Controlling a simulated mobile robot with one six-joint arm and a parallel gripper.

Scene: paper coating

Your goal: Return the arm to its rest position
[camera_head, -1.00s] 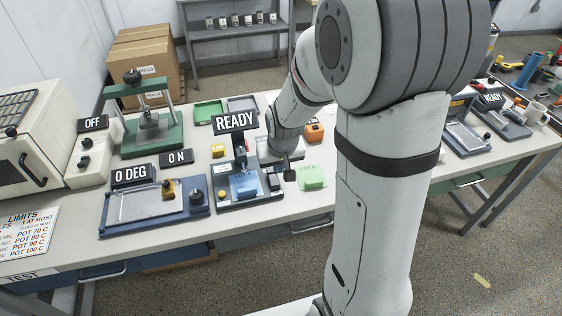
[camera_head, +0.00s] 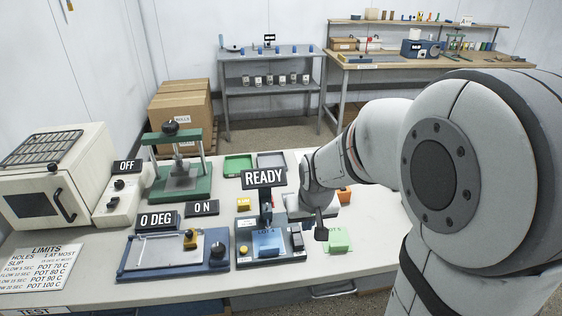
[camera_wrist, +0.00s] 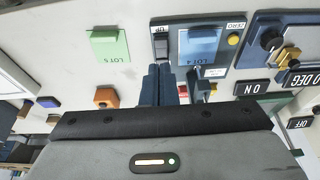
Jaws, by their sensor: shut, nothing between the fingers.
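My gripper (camera_head: 321,232) is above the bench, just right of the blue device with the READY sign (camera_head: 264,178). In the wrist view my gripper (camera_wrist: 164,72) shows its two dark fingers close together, shut and empty. My arm comes in from the right and bends down over the bench. A blue sheet marked LOT 4 (camera_wrist: 198,47) lies on the device, beside the fingertips in the wrist view.
A blue plate device with a 0 DEG sign (camera_head: 157,219) stands left of the READY device. A green press (camera_head: 181,172) and a white oven (camera_head: 50,178) stand further left. Green and grey trays lie behind. An orange block (camera_head: 344,196) sits near my arm.

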